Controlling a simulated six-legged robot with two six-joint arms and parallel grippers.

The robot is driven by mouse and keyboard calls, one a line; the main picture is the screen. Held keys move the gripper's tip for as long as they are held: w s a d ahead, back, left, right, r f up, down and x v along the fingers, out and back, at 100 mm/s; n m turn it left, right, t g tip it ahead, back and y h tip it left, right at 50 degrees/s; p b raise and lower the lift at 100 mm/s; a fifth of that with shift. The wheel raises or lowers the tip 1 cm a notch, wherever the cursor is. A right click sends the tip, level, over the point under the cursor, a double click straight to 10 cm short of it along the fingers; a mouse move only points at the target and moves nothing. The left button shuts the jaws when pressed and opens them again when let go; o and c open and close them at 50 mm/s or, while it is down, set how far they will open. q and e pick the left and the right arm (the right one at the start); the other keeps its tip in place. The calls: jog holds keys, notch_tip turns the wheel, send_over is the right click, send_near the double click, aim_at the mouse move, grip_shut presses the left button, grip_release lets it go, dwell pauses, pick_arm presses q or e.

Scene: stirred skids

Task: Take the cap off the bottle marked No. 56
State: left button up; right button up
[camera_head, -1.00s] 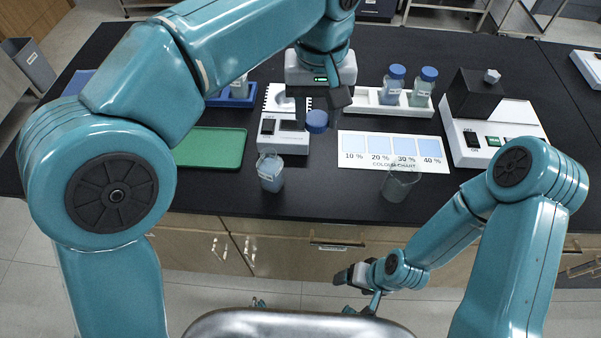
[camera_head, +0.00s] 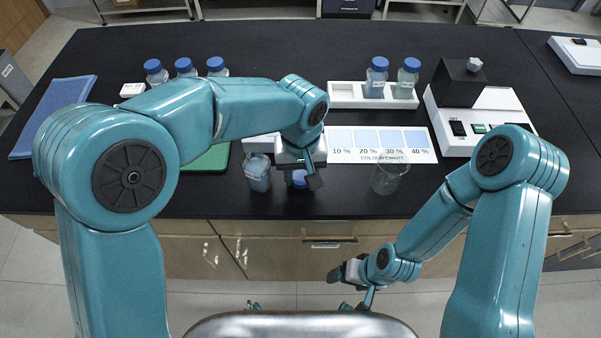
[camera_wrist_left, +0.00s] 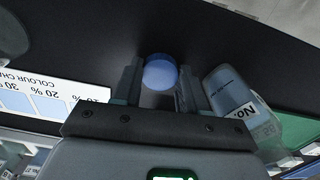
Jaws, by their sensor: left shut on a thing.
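My left gripper (camera_head: 304,181) is shut on a blue cap (camera_head: 299,179), low over the black bench near its front edge. In the left wrist view the cap (camera_wrist_left: 160,72) sits between the two fingers. I cannot tell whether it touches the bench. An uncapped bottle (camera_head: 258,174) with bluish contents stands upright just left of the gripper. In the left wrist view this bottle (camera_wrist_left: 238,100) is beside the right-hand finger; its label reads "No." and the number is not legible. My right gripper (camera_head: 350,272) is in front of the bench, low down; its jaw opening is unclear.
A glass beaker (camera_head: 389,174) stands right of the cap, before the colour chart (camera_head: 380,145). A white rack (camera_head: 345,95) holds two capped bottles. Several capped bottles (camera_head: 185,68) stand back left. A green tray (camera_head: 208,160) is partly hidden by my arm. Bare bench lies at front right.

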aim_at(301, 177)
pick_arm(q)
jog(key=shift+f, duration=0.4)
jog(key=shift+f, duration=0.15)
jog(key=o, duration=1.2)
jog(key=shift+c, duration=0.2)
notch_tip(301, 177, up, 12)
jog(key=shift+r, duration=0.2)
